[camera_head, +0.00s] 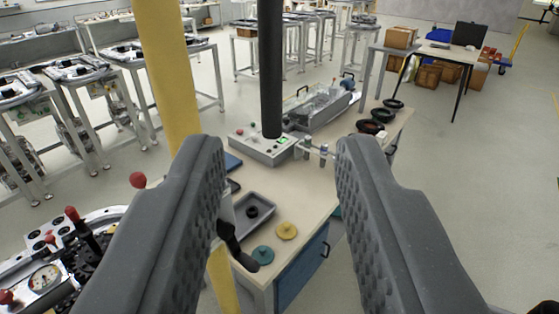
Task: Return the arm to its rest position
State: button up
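My gripper (280,160) shows its two grey fingers with dimpled inner pads, set wide apart. It is open, and nothing shows between the fingers except the view beyond. The fingers point toward a workbench (318,178) that stands ahead and below. The rest of my arm is not clearly visible, and the fingers hide parts of the bench and floor.
The bench holds a control box (262,146), a grey tray (240,225), a yellow disc (287,231), a green disc (263,255) and black rings (383,115). A yellow post (170,70) and a black column (270,70) rise nearby. Open floor (470,170) lies right.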

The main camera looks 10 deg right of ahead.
jog(key=w+d+r+y, duration=0.1)
jog(key=w+d+r, duration=0.4)
jog(key=d, duration=0.5)
jog(key=w+d+r+y, duration=0.2)
jog(key=w+d+r, duration=0.2)
jog(key=d, duration=0.6)
jog(key=w+d+f+n+g, duration=0.1)
jog(key=w+d+f, duration=0.4)
jog(key=w+d, duration=0.2)
jog(key=w+d+f+n+g+y, duration=0.1)
jog(key=w+d+f, duration=0.4)
jog(key=w, duration=0.6)
jog(key=shift+d+f+n, duration=0.35)
jog(key=shift+d+n, duration=0.05)
jog(key=shift+d, duration=0.65)
jog(key=shift+a, duration=0.1)
